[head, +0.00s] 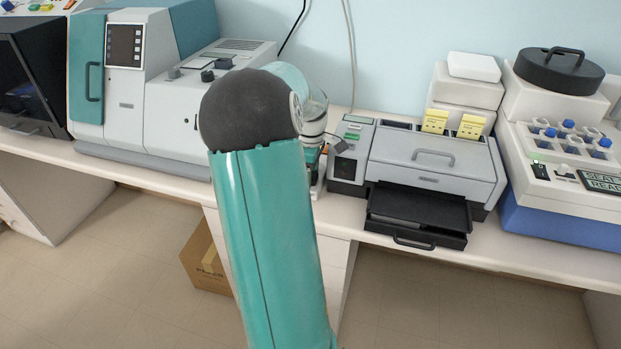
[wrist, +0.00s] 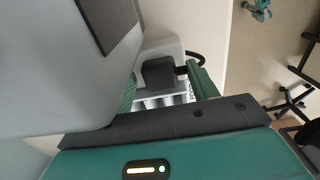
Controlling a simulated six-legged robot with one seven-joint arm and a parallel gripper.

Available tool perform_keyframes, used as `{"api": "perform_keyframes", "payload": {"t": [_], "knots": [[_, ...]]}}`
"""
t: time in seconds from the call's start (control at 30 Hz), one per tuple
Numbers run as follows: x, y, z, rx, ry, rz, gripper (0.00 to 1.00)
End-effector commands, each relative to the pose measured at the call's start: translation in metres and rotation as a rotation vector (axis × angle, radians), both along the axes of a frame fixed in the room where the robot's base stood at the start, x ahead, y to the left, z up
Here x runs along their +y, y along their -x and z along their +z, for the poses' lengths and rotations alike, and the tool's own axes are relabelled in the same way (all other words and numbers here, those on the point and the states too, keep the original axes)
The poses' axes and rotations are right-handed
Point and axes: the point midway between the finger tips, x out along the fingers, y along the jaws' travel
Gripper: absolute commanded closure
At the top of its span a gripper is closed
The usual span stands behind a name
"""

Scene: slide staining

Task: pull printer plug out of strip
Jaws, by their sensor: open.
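In the wrist view a dark block-shaped plug (wrist: 158,73) sits against a pale grey housing that looks like the strip (wrist: 163,48). A short black cable (wrist: 197,57) curves from the plug's right side. My gripper (wrist: 163,80) is open, with one green finger to the left of the plug and the other to its right. I cannot tell whether either finger touches it. In the head view my gripper (head: 317,168) is mostly hidden behind my arm, just left of the grey printer (head: 425,155).
The printer's grey body (wrist: 55,70) fills the left of the wrist view, close to my gripper. Its black tray (head: 418,214) sticks out over the bench front (head: 555,262). A large teal and white machine (head: 135,95) stands left; a blue-based stainer (head: 570,215) stands right.

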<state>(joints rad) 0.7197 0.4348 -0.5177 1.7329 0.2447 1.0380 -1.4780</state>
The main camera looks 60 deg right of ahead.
Motion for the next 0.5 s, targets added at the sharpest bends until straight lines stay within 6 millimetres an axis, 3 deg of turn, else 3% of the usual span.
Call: {"api": "perform_keyframes", "payload": {"t": [0.5], "knots": [[0.0003, -0.0004, -0.0001, 0.000, 0.000, 0.001, 0.42]]}}
